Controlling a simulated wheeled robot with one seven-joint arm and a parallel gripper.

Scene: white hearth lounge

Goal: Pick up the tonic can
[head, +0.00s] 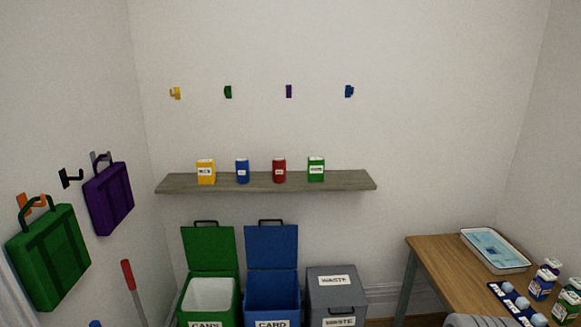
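A blue can (242,171) and a red can (279,171) stand upright on the grey wooden shelf (340,182) on the far wall. Each has a small pale label, too small to read, so I cannot tell which one is the tonic can. A yellow box (206,172) stands left of the blue can, and a green box (316,170) stands right of the red can. The items stand apart from one another. My gripper is not in view.
Below the shelf stand an open green CANS bin (208,250), an open blue CARD bin (271,246) and a grey WASTE bin (334,282). A wooden table (440,262) at right holds a tray (495,250) and several containers. Green (48,258) and purple (108,200) bags hang at left.

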